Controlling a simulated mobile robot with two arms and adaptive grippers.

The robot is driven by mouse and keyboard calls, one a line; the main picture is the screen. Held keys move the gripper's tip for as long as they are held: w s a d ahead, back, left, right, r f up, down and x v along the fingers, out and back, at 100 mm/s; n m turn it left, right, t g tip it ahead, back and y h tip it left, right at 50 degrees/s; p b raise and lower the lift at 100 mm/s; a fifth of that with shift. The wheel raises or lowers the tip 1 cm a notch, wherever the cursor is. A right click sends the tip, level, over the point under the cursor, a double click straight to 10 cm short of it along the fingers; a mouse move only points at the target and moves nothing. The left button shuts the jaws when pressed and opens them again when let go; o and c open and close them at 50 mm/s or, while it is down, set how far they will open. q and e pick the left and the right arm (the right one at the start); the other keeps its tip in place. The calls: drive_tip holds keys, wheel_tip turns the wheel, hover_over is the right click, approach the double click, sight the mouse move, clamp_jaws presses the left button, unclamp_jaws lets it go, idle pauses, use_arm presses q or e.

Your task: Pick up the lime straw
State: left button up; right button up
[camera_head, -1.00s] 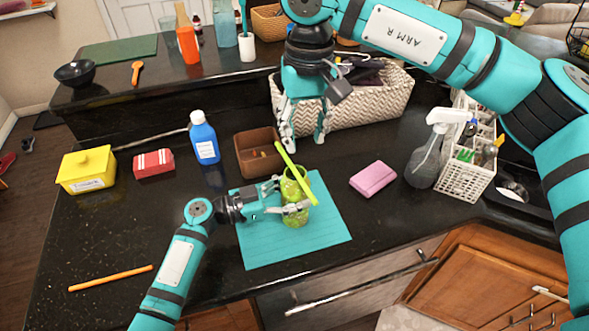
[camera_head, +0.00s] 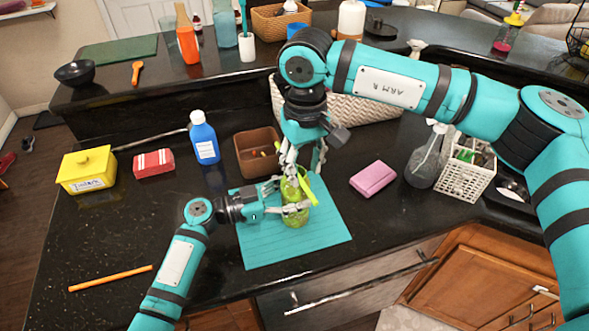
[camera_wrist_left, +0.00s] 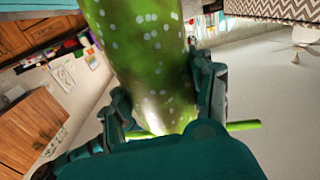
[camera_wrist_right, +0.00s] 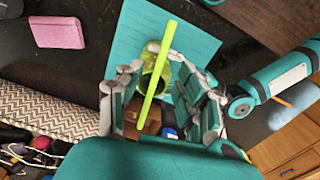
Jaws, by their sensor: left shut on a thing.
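The glass stands on a teal mat (camera_head: 262,246). My left gripper (camera_head: 288,198) is shut on the glass from the left side; the left wrist view shows the glass (camera_wrist_left: 150,60) between its fingers. My right gripper (camera_head: 303,172) is above the glass, pointing down. In the right wrist view its open fingers (camera_wrist_right: 160,96) are on both sides of the straw, apart from it. In the head view the right fingers partly hide the straw.
A brown square box (camera_head: 257,153) is just behind the glass. A blue bottle (camera_head: 204,140) stands to the left, a pink sponge (camera_head: 373,179) lies to the right. A woven basket (camera_head: 370,108) is behind my right arm. An orange straw (camera_head: 110,278) lies at front left.

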sight(303, 183)
wheel_tip(303, 183, down, 3)
drive_tip(key=shift+f, duration=0.15)
drive_tip(key=c, duration=0.7)
drive_tip(key=shift+c, duration=0.2)
clamp_jaws()
